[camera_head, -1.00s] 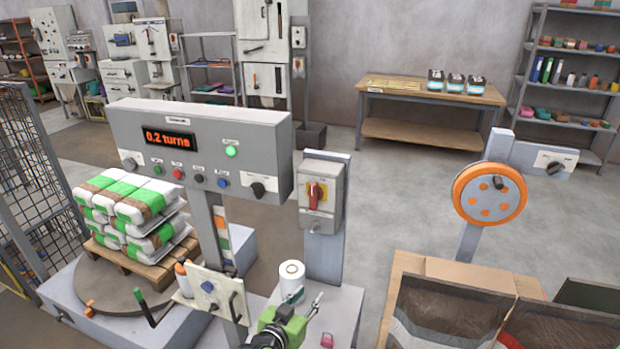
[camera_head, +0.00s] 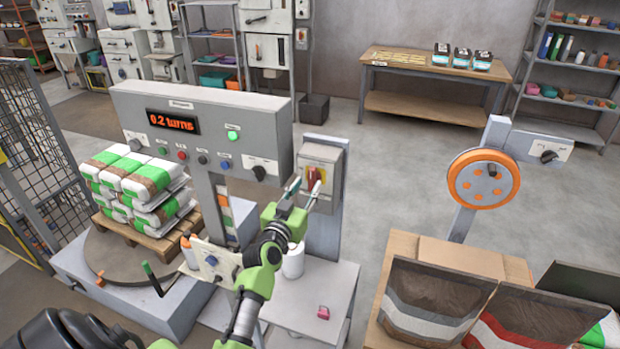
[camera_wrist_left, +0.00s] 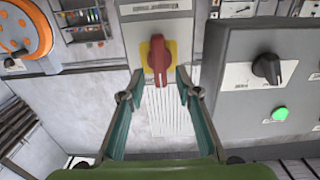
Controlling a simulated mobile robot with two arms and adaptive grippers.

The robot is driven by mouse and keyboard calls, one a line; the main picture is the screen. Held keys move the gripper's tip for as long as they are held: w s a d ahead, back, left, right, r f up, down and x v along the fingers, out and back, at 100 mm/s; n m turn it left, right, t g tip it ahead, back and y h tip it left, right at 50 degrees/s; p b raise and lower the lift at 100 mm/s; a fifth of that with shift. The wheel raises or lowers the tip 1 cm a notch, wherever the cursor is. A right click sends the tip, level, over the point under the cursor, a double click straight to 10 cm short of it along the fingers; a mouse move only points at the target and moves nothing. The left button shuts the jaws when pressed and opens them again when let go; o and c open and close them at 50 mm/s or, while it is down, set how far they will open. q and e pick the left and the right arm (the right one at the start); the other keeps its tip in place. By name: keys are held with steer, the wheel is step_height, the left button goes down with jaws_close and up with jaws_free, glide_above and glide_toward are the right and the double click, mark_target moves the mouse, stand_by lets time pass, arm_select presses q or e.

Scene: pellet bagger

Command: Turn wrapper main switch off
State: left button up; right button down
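The wrapper main switch is a red rotary handle (camera_wrist_left: 158,58) on a yellow plate, on a grey box (camera_head: 322,158) on a post right of the control panel. In the wrist view the handle stands upright, under a label that reads as wrapper main. My left gripper (camera_head: 303,190) is raised in front of the switch box. In the wrist view its two fingers (camera_wrist_left: 150,85) are apart, on either side of the handle's lower end, with nothing held. I cannot tell whether they touch the handle. The fingers partly cover the switch in the head view. My right gripper is not in view.
The control panel (camera_head: 200,105), with a lit green lamp and a "0.2 turns" display, is close left of the switch. A white roll (camera_head: 293,262) stands below on a small table (camera_head: 318,300). An orange wheel (camera_head: 484,180) is at right.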

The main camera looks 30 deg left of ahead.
mark_target(311, 179)
arm_select(q)
steer(key=shift+x, duration=1.7)
steer(key=shift+s, duration=0.1)
jaws_close()
steer(key=shift+r, duration=0.1)
